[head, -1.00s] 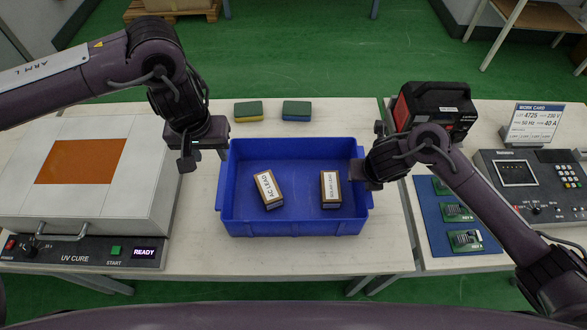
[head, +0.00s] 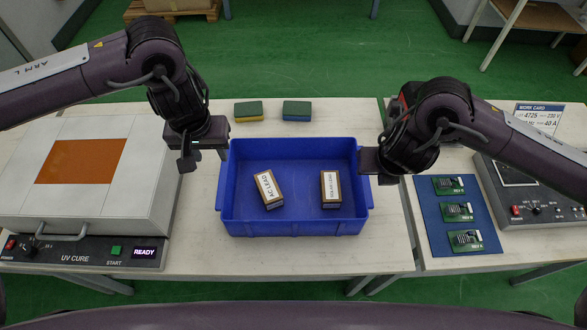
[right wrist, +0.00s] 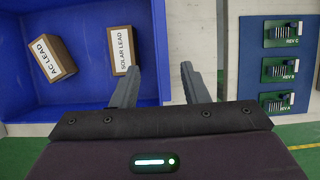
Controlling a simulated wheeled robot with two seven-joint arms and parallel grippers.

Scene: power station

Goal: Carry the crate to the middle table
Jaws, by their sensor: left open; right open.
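My left gripper (head: 204,150) is open just beside the crate's left wall. My right gripper (head: 370,163) is at the crate's right wall. In the right wrist view its open fingers (right wrist: 168,85) show with the crate wall (right wrist: 150,45) near the left finger; whether they straddle the rim I cannot tell.
A UV cure unit (head: 85,185) stands left of the crate. Two sponges (head: 248,111) (head: 297,111) lie behind it. To the right, a separate table holds a blue mat (head: 433,230) with circuit boards, a console (head: 530,190) and a work card (head: 538,118).

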